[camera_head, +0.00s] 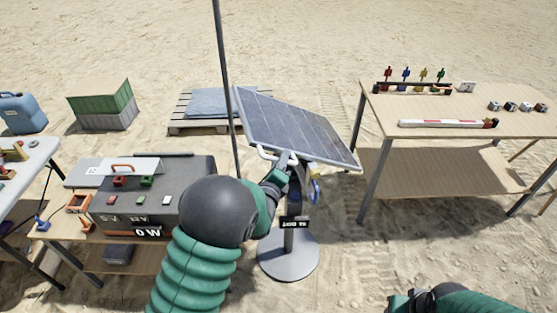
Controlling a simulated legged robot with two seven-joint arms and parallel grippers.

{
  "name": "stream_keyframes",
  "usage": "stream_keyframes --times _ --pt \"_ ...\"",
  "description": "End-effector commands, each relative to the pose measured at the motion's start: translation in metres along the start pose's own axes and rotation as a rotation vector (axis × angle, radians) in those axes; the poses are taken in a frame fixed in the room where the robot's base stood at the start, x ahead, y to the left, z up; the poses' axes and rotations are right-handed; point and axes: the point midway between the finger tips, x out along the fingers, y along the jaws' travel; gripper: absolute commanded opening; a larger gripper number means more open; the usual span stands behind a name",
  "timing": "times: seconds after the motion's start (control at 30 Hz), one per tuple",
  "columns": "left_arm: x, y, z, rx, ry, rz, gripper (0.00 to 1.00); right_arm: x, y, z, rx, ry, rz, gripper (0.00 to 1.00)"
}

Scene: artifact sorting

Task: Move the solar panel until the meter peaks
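The solar panel (291,124) is tilted on a stand with a round grey base (289,257). A white handle bar (268,154) runs along its near lower edge. My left gripper (284,165) is at the panel's near edge beside this handle; its fingers are small and partly hidden, so I cannot tell if they grip it. The meter (148,232) on the dark grey box reads 0 W. A small black label (294,224) is on the stand. My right arm shows at the bottom right edge, and its gripper is too cut off to read.
A wooden table (430,164) stands at right with colored levers, a red-white bar (447,123) and small blocks. The dark grey box (170,195) sits on a table at left. A pallet (178,124), green crate (103,106) and blue jug (20,113) stand behind on sand. A thin pole (225,70) rises beside the panel.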

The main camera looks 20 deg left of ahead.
Motion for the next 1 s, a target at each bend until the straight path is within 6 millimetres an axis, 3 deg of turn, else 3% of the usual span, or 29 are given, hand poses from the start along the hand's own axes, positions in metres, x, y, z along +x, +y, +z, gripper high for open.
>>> stream_keyframes --times 0.33,0.47,0.57,0.83,0.9,1.0 --pt "-0.001 -0.001 0.004 -0.002 -0.008 -0.003 0.36 0.000 0.000 0.000 0.000 0.000 0.000 0.36" --pt "-0.012 -0.001 0.003 -0.002 -0.008 -0.003 0.36 0.002 0.000 0.000 0.000 0.000 0.000 0.36" --pt "-0.034 -0.001 0.003 -0.002 -0.007 -0.003 0.36 0.005 0.000 0.001 0.000 0.000 0.000 0.36" --pt "-0.116 0.000 0.000 -0.002 -0.004 -0.003 0.36 0.012 0.000 0.003 0.000 0.000 0.000 0.36" --pt "-0.133 -0.010 0.006 0.003 -0.001 0.007 0.36 -0.022 0.000 -0.005 0.000 -0.001 0.000 0.36" --pt "-0.143 -0.011 0.006 0.004 -0.003 0.005 0.36 -0.047 0.000 -0.011 0.000 0.002 0.000 0.36"
